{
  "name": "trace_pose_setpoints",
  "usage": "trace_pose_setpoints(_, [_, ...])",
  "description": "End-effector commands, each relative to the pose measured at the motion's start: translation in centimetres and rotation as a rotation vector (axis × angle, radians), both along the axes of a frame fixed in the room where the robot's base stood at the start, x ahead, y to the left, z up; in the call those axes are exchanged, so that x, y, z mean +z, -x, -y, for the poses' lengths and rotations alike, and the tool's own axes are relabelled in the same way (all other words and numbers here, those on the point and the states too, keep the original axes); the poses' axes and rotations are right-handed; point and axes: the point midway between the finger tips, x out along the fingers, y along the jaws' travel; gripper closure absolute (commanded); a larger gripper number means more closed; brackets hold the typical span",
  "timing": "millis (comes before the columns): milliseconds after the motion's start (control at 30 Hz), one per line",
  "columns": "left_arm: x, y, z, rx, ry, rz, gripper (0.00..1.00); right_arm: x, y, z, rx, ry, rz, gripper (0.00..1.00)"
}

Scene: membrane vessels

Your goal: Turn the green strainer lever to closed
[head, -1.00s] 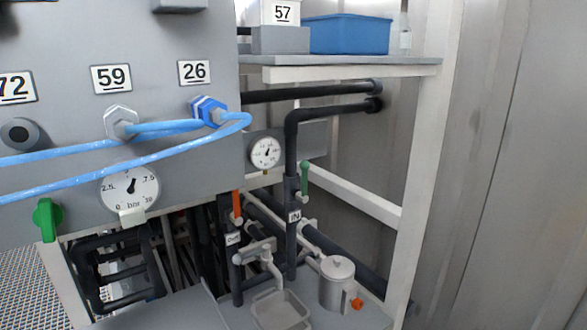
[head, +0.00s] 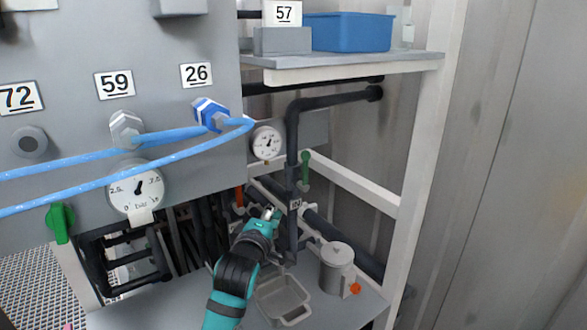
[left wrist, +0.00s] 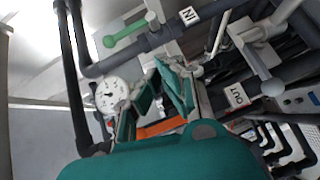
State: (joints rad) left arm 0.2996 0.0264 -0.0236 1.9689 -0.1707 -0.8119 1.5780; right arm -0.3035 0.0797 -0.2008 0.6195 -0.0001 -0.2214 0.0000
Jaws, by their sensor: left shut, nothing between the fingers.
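The green lever (head: 305,168) is on the black vertical pipe labelled IN, right of centre in the head view. It stands upright, roughly in line with the pipe. In the left wrist view the green lever (left wrist: 125,33) lies at the top, beside the pipe near the IN tag. My left gripper (head: 270,212) is shut and empty, below and left of the green lever and apart from it. In the left wrist view my fingers (left wrist: 163,75) partly cover the orange lever (left wrist: 162,127); I cannot tell whether they touch it. My right gripper is not in view.
A lidded grey canister (head: 337,268) and a grey tray (head: 283,300) stand on the lower shelf. A small dial gauge (head: 266,143) is left of the IN pipe. Another green handle (head: 60,222) is on the panel. Blue hoses (head: 110,180) cross the panel front.

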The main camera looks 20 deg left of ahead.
Motion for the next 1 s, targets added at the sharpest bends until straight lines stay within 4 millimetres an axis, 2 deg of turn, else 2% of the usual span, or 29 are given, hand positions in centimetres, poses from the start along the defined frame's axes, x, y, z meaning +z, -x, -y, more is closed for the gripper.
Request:
trace_pose_setpoints(33, [2.2, -0.6, -0.1, 0.009, 0.056, 0.052, 1.00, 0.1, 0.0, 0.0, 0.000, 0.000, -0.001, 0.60])
trace_pose_setpoints(100, [3.9, -1.1, -0.3, 0.015, 0.110, 0.096, 1.00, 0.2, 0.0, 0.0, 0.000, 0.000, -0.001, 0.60])
trace_pose_setpoints(200, [4.9, -1.8, -0.4, 0.019, 0.143, 0.122, 1.00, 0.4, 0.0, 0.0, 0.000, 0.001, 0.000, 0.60])
trace_pose_setpoints(367, [5.1, -4.1, -0.8, 0.019, 0.143, 0.122, 1.00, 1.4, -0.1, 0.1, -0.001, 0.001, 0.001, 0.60])
trace_pose_setpoints(600, [5.1, -8.9, -1.4, 0.019, 0.140, 0.119, 1.00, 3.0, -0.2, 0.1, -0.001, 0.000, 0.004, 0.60])
trace_pose_setpoints(767, [5.0, -11.6, -1.6, 0.018, 0.142, 0.118, 1.00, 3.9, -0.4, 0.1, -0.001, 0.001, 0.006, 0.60])
trace_pose_setpoints(800, [5.0, -12.1, -0.9, 0.016, 0.145, 0.118, 1.00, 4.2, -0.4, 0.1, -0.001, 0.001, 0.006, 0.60])
trace_pose_setpoints(1000, [4.8, -13.9, 0.5, 0.018, 0.143, 0.119, 1.00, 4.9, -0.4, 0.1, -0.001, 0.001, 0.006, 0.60])
